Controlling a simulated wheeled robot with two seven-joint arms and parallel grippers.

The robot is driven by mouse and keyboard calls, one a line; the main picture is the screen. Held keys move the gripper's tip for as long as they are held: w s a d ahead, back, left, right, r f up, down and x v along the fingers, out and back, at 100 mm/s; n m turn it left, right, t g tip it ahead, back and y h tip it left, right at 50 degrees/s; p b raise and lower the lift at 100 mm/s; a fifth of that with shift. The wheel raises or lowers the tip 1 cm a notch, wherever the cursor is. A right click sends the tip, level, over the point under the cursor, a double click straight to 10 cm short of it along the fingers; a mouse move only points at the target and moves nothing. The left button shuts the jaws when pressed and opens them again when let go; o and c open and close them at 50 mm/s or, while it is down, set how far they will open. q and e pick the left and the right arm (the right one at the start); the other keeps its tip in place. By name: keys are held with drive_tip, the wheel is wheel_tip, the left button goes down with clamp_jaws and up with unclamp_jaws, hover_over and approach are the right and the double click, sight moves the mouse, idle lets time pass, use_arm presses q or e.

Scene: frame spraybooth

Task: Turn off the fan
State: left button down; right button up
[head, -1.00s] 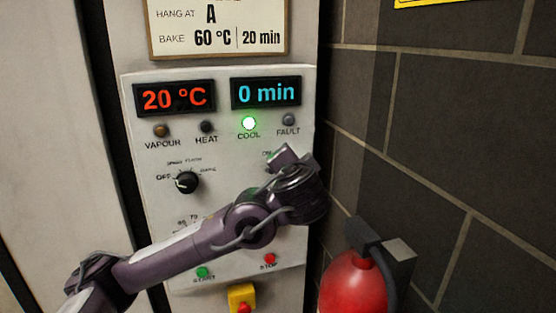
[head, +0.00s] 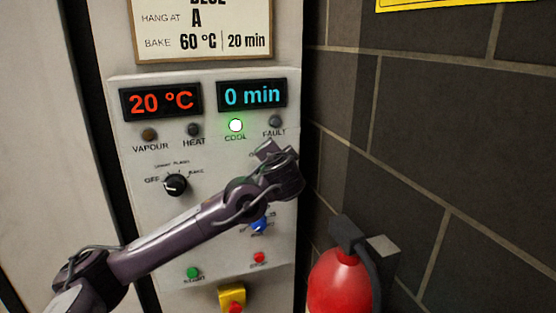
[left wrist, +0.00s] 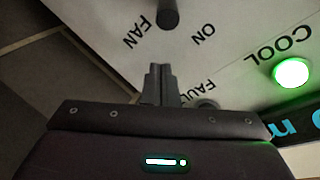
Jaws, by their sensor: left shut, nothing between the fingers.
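The fan switch (left wrist: 168,14) is a dark grey stub at the top edge of the left wrist view, between the printed words FAN and ON, which appear upside down. In the head view my left arm hides it. My left gripper (left wrist: 160,84) is shut and empty, its fingertips a short way from the switch in the picture. I cannot tell whether it touches the panel. In the head view the left gripper (head: 268,150) is just below the FAULT lamp (head: 275,121). My right gripper is not in view.
The control panel (head: 140,220) carries a black selector knob (head: 175,184), a blue knob (head: 258,224), a green start button (head: 193,273) and a red stop button (head: 259,258). The COOL lamp (head: 236,125) is lit green. A red extinguisher (head: 340,283) stands right, by the brick wall.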

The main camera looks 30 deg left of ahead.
use_arm(q)
drive_tip(key=s+f, duration=0.1)
drive_tip(key=s+a+f+p, duration=0.1)
drive_tip(key=s, duration=0.1)
drive_tip(key=shift+a, duration=0.2)
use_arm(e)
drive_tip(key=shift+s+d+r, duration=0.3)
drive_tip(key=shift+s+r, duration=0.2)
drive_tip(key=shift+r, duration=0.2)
use_arm(q)
drive_tip(key=shift+f, duration=0.1)
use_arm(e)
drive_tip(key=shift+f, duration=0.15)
